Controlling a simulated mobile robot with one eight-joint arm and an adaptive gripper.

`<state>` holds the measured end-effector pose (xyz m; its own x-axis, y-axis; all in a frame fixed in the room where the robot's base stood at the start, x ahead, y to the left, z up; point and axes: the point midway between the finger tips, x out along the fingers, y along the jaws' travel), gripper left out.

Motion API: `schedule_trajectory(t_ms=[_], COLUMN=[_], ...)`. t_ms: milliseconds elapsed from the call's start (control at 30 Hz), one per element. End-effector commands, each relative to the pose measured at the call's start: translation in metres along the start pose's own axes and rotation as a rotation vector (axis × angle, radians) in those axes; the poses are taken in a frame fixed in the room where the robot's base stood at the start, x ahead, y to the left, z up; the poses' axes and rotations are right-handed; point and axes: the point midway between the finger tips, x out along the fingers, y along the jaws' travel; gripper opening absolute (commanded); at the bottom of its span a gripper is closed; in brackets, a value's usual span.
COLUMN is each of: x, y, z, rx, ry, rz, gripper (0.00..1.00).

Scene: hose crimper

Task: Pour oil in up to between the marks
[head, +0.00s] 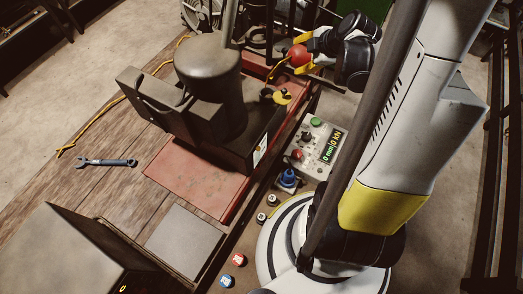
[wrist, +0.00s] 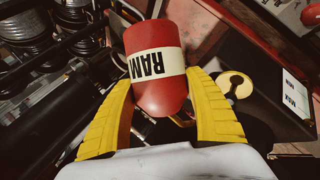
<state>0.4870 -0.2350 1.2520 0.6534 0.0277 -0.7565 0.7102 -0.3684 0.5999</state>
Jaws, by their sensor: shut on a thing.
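The wrist view shows the red knob (wrist: 154,95) with a white band lettered RAM. A thin bent brass-coloured rod shows near it.
The dark machine (head: 208,75) stands on a red plate (head: 195,180) on a wooden bench. A control box (head: 318,148) with a display reading 0 mm and 0 kN is at its right. A blue object (head: 288,178), a wrench (head: 107,162) and several small knobs lie around. The left bench is mostly clear.

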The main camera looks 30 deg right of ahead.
Motion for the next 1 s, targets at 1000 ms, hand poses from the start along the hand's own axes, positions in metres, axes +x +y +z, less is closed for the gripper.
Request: schedule_trajectory(t_ms=[1000], x=[0.0013], y=[0.0004], z=[0.0041], rx=[0.184], ry=[0.199], rz=[-0.075], gripper=[0.2])
